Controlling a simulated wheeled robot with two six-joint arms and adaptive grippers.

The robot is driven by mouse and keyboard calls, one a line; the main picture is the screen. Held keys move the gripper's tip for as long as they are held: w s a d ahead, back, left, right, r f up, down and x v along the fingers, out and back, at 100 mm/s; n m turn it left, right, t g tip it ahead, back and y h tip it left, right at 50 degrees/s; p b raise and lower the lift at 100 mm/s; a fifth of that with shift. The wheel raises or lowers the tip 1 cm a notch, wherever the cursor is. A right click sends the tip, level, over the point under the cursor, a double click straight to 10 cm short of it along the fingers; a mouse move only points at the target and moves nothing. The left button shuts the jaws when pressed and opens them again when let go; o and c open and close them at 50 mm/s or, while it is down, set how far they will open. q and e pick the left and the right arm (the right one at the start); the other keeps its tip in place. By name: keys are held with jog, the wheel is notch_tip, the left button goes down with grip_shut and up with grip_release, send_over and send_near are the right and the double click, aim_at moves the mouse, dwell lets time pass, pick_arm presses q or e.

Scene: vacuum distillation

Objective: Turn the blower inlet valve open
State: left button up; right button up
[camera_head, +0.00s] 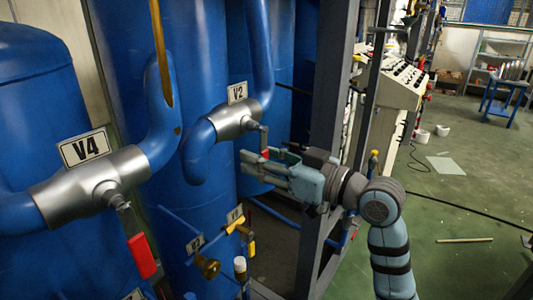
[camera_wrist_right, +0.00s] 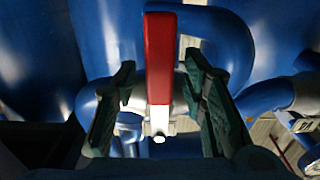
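A silver valve body (camera_head: 238,117) labelled V2 sits on a blue bent pipe, with a stem pointing down to the right. Its red handle (camera_head: 265,154) is mostly hidden by my right gripper (camera_head: 262,164) in the head view. In the right wrist view the red handle (camera_wrist_right: 159,58) stands between the two dark fingers of my right gripper (camera_wrist_right: 161,78). The fingers are open, with a visible gap on each side of the handle. Which valve is the blower inlet valve is not labelled in words. My left gripper is not in view.
A second silver valve (camera_head: 90,190) labelled V4, with a hanging red handle (camera_head: 142,256), is at the left. Brass valves (camera_head: 207,267) are below. A grey steel post (camera_head: 326,120) stands close behind my right arm. Open green floor (camera_head: 450,215) lies to the right.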

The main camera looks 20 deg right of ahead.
jog(key=shift+s+d, duration=0.1)
grip_shut()
jog(key=shift+d, duration=0.15)
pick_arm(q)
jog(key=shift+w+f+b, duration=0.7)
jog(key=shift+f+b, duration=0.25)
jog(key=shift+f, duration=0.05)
pick_arm(e)
jog(key=shift+w+d+r+n, duration=0.65)
jog(key=shift+r+n, duration=0.3)
jog(key=shift+n, duration=1.9)
jog(key=shift+w+d+r+n, duration=0.6)
jog(key=shift+d+r+n, duration=0.3)
jog(key=shift+n, duration=1.9)
jog(key=shift+w+d+r+n, duration=0.6)
jog(key=shift+r+n, duration=0.45)
jog(key=shift+n, duration=1.8)
